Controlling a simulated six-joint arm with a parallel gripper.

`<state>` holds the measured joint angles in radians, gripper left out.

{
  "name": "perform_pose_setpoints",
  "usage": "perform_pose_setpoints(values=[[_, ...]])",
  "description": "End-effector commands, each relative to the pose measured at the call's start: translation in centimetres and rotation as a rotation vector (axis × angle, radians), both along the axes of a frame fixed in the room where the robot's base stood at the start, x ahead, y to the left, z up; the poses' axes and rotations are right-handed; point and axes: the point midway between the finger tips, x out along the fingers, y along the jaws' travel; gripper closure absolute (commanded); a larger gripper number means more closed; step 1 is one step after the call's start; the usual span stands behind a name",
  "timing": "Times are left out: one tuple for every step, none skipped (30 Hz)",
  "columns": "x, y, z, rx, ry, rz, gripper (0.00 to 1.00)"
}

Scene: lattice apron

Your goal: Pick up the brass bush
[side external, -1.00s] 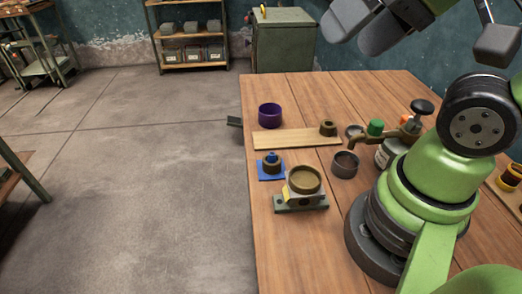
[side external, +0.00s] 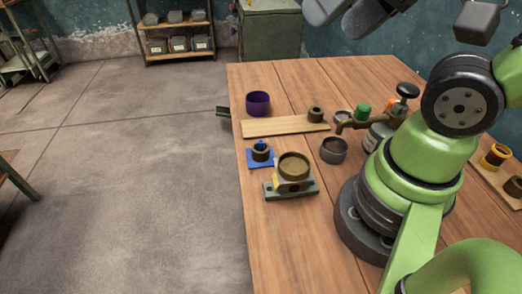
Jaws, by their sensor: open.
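Several brass-coloured rings are in view, and I cannot tell for sure which is the brass bush. A small dark brass bush (side external: 315,114) stands upright on the right part of a pale wooden board (side external: 275,128). A similar brass ring (side external: 261,154) sits around a blue pin on a blue plate (side external: 252,163). A wide brass ring (side external: 293,166) sits on a grey-green block. Another dark brass ring (side external: 513,186) is at the right edge.
A purple cup (side external: 257,103) stands behind the board. A grey open cup (side external: 334,150), a green-capped item (side external: 362,111) and a brass spout with a black knob (side external: 405,91) crowd the middle. A yellow-banded ring (side external: 496,155) is at the right. The front left tabletop (side external: 285,240) is clear.

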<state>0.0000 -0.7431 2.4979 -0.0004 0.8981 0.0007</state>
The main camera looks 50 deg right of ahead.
Motion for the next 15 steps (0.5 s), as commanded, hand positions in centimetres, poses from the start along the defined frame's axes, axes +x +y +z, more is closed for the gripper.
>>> perform_pose_setpoints(values=[[0.3,-0.1,-0.1,-0.003,0.012,-0.001,0.26],[0.6,-0.1,-0.2,-0.007,0.022,-0.002,0.26],[1.1,-0.2,-0.4,-0.012,0.041,-0.003,0.26],[1.6,-0.3,-0.6,-0.018,0.058,-0.004,0.26],[2.2,-0.4,-0.8,-0.025,0.078,-0.005,0.26],[3.0,-0.5,-1.3,-0.035,0.108,-0.005,0.26],[3.8,-0.7,-1.7,-0.044,0.133,-0.005,0.26],[4.5,-0.8,-2.2,-0.053,0.158,-0.005,0.26],[5.5,-1.0,-2.9,-0.065,0.192,-0.004,0.26],[6.3,-1.1,-3.5,-0.074,0.216,-0.004,0.26],[7.0,-1.2,-4.1,-0.083,0.242,-0.002,0.26],[7.9,-1.4,-5.1,-0.095,0.274,0.0,0.26],[8.6,-1.5,-5.9,-0.103,0.299,0.003,0.26],[9.2,-1.6,-6.7,-0.112,0.323,0.006,0.26],[10.0,-1.8,-7.9,-0.124,0.355,0.011,0.26]])
